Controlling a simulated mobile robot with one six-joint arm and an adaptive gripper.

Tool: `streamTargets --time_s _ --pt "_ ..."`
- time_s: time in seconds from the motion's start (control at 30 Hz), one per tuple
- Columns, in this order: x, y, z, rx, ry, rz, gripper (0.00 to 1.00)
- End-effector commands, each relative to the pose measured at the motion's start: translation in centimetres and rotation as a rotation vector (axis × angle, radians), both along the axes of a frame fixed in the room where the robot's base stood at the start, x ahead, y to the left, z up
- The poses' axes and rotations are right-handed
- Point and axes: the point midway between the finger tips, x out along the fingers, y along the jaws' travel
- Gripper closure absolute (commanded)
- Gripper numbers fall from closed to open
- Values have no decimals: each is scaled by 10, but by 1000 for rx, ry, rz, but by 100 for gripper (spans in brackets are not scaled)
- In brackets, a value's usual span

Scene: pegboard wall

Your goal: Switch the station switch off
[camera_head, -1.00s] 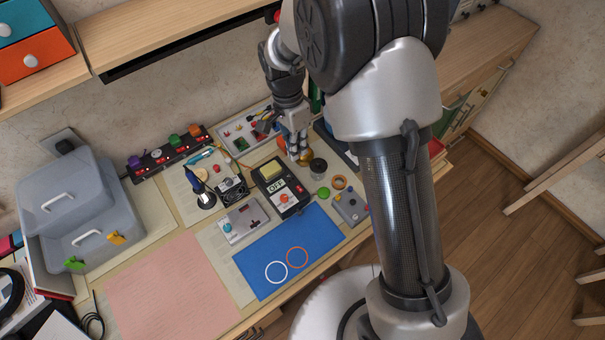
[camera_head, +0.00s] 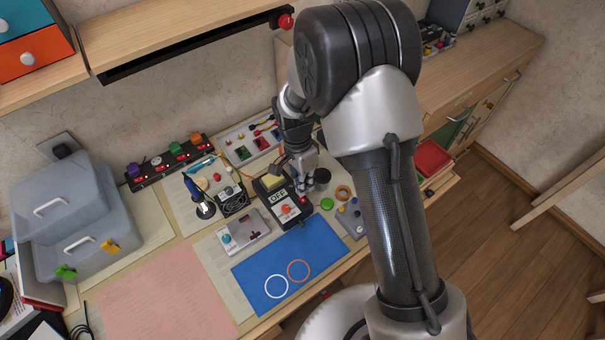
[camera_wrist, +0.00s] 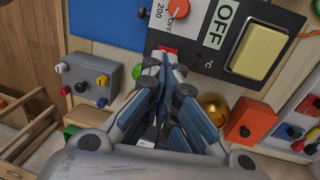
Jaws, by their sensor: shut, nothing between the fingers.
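The station is a black box (camera_head: 276,213) on the bench with an "OFF" display (camera_head: 279,196), a yellow pad (camera_head: 270,182) and an orange knob (camera_head: 286,209). In the wrist view the box (camera_wrist: 205,62) carries the "OFF" display (camera_wrist: 222,24), the yellow pad (camera_wrist: 259,51), the orange knob (camera_wrist: 178,9) and a red switch (camera_wrist: 168,49) at its near edge. My gripper (camera_head: 303,190) is shut and empty at the box's right side. In the wrist view its fingertips (camera_wrist: 165,68) are just below the red switch and partly cover it. Contact cannot be told.
A brass ball (camera_wrist: 213,107) and an orange block (camera_wrist: 250,121) are close to the fingers. A grey box with knobs (camera_wrist: 88,77), a green disc (camera_head: 327,204) and a dark round jar (camera_head: 322,176) stand nearby.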

Motion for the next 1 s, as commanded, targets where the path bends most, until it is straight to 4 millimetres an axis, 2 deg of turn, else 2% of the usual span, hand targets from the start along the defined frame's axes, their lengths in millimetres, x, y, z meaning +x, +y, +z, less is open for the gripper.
streamTargets --time_s 0.03,0.1,0.23,1.0 --pt "-2 -1 -11 -1 3 0 100" --pt "-3 -2 -19 0 2 0 100" --pt "-4 -3 -27 -1 1 0 100" --pt "-10 -7 -39 -2 5 1 100"
